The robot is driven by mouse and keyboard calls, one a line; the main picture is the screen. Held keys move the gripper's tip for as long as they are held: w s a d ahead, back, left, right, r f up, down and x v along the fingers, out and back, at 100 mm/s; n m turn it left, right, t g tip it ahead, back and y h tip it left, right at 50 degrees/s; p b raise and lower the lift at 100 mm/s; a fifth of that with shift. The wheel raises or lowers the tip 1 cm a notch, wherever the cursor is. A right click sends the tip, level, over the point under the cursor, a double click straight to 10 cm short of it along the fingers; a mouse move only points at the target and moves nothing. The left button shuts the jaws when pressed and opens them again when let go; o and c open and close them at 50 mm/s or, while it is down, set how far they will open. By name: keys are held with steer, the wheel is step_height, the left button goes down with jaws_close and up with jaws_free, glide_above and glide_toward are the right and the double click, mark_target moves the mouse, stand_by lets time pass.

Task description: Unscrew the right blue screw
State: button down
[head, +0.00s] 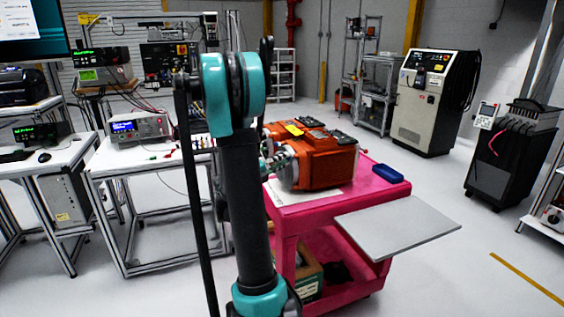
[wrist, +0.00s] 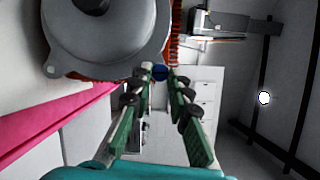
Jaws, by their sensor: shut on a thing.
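The orange servo motor (head: 325,160) lies on the pink cart, with its grey end towards my arm. In the wrist view its round grey housing (wrist: 105,40) fills the upper left. A blue screw (wrist: 160,72) shows at the housing's right edge, between the tips of my green-fingered gripper (wrist: 160,75). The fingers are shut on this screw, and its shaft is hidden. In the head view my arm covers most of the gripper and the screw. No other blue screw can be made out.
The pink cart (head: 300,196) has a grey side shelf (head: 398,225) sticking out at the right. A blue tray (head: 375,173) lies on its top. A bench with instruments (head: 140,128) stands to the left.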

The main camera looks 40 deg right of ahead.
steer(key=shift+s, duration=0.1)
steer(key=c, duration=1.4)
jaws_free()
steer(key=shift+d, duration=0.1)
steer(key=a, duration=0.4)
steer(key=s+a, duration=0.1)
steer(key=a, duration=0.7)
steer(key=shift+s+f, duration=0.35)
steer(key=shift+f, duration=0.05)
